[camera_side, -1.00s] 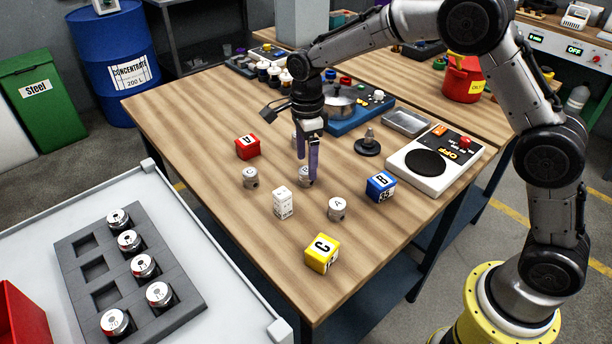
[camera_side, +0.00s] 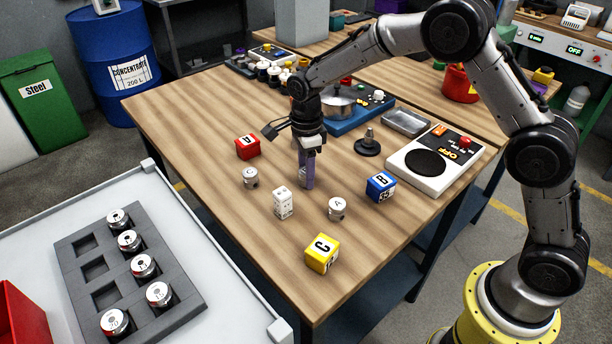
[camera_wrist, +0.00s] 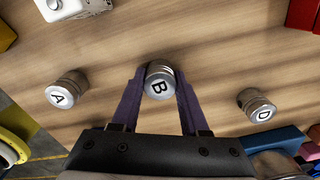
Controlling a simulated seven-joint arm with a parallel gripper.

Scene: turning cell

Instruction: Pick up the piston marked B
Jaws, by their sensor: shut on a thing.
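The piston marked B (camera_wrist: 160,82) is a short silver cylinder with a black letter on its top. In the wrist view it sits between the two purple fingers of my gripper (camera_wrist: 158,80), which touch both its sides. In the side view my gripper (camera_side: 307,184) reaches down close to the wooden table, and its fingers mostly hide the piston. I cannot tell whether the piston is clear of the table. The piston marked A (camera_side: 337,208) stands to the right of my gripper, and the piston marked C (camera_side: 250,178) to its left. The piston marked D (camera_wrist: 257,106) shows in the wrist view.
A white die (camera_side: 282,203) stands close to my gripper. Red (camera_side: 247,147), blue (camera_side: 381,187) and yellow (camera_side: 322,254) lettered cubes surround the pistons. A grey rack (camera_side: 78,262) with several pistons is on the white cart.

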